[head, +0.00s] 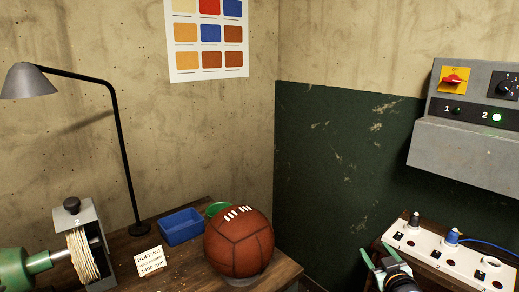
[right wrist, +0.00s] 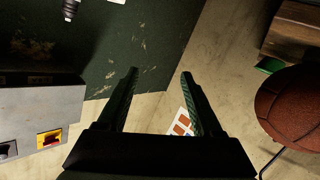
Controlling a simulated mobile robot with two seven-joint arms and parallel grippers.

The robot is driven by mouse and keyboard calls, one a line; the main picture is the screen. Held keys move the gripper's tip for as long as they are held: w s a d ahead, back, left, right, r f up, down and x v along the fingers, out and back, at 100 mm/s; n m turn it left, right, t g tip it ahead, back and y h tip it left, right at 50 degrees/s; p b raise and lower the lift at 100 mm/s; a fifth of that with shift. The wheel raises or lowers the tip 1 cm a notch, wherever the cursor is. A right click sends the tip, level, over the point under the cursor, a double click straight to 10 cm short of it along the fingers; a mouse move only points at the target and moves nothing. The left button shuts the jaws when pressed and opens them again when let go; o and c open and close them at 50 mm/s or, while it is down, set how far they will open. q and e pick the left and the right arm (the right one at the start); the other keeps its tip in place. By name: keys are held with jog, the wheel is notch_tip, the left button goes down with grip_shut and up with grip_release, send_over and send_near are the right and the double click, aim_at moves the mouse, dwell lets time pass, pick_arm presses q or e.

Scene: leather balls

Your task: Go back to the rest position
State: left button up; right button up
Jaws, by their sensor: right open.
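My right gripper (head: 380,256) is at the lower right in the head view, just left of the white socket strip. Its two green fingers stand apart with nothing between them. In the right wrist view the open fingers (right wrist: 158,76) point toward the dark green wall panel and bare wall. My left gripper is not in the head view.
A brown leather ball (head: 238,243) sits on the wooden bench, near a blue tray (head: 181,227) and a sign (head: 150,262). A buffing machine (head: 82,255) and lamp (head: 112,130) stand left. The white socket strip (head: 455,258) and grey control box (head: 465,150) are right.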

jog(key=s+a+f+g+y, duration=0.1)
jog(key=s+a+f+g, duration=0.1)
jog(key=s+a+f, duration=0.7)
jog(key=s+a+f+g+y, duration=0.2)
jog(key=s+a+f+g, duration=0.1)
jog(key=s+f, duration=1.1)
jog(key=s+a+g, duration=0.1)
jog(key=s+a, duration=0.2)
jog(key=s, duration=1)
jog(key=shift+s+f+m+g, duration=0.25)
jog(key=shift+s+m+g, duration=0.05)
jog(key=shift+s+m, duration=0.1)
jog(key=shift+c, duration=0.3)
